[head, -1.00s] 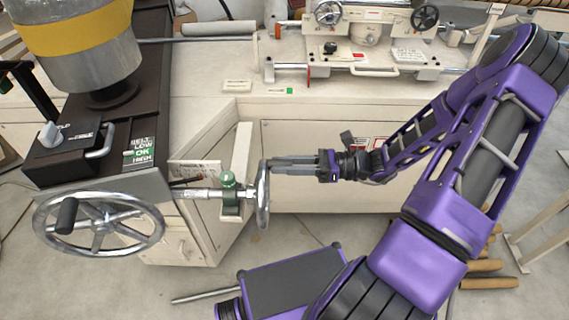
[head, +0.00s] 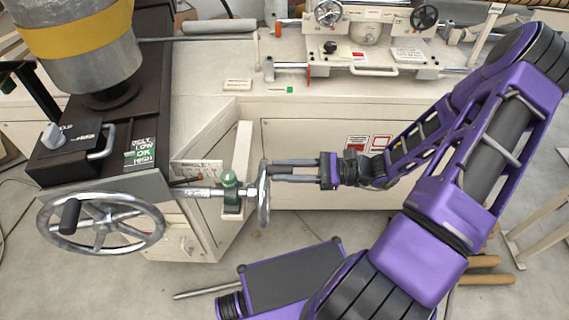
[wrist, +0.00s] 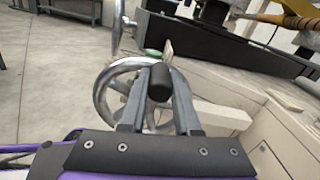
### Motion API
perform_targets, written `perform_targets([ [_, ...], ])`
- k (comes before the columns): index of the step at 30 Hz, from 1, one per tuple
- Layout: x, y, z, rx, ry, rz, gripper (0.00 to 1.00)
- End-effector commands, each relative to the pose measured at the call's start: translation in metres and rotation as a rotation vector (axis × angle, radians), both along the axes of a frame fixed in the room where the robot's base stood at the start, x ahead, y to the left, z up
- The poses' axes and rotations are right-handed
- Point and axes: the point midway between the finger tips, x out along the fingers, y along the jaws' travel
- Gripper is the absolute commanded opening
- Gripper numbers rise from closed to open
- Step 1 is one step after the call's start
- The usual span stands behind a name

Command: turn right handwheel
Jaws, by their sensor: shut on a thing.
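The right handwheel (head: 263,200) is a metal wheel seen nearly edge-on in the head view, on a shaft at the front of the machine. In the wrist view the same handwheel (wrist: 104,92) shows as a spoked metal ring. Its black handle knob (wrist: 160,84) stands between my fingers. My gripper (head: 270,170) reaches in from the right at the upper part of the rim and is shut on the knob. My gripper (wrist: 158,105) fills the lower middle of the wrist view.
A larger handwheel (head: 102,226) with a black knob is at the left, below the dark machine block (head: 75,145). A green-capped bracket (head: 230,190) holds the shaft beside the right wheel. A cream cabinet (head: 310,135) stands behind my gripper.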

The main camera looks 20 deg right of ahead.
Motion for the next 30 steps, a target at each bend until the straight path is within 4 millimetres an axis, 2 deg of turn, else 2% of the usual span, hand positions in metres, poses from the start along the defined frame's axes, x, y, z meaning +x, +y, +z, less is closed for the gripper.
perform_targets([
  [9, -0.0094, 0.0024, 0.0003, -0.039, -0.117, 0.0, 0.0],
  [24, -0.0108, 0.003, -0.0001, -0.045, -0.135, 0.001, 0.0],
  [25, -0.0108, 0.003, -0.0001, -0.045, -0.135, 0.001, 0.36],
  [29, -0.0107, 0.003, 0.0001, -0.045, -0.135, 0.0, 0.6],
  [30, -0.0106, 0.0031, 0.0002, -0.044, -0.135, 0.0, 0.61],
])
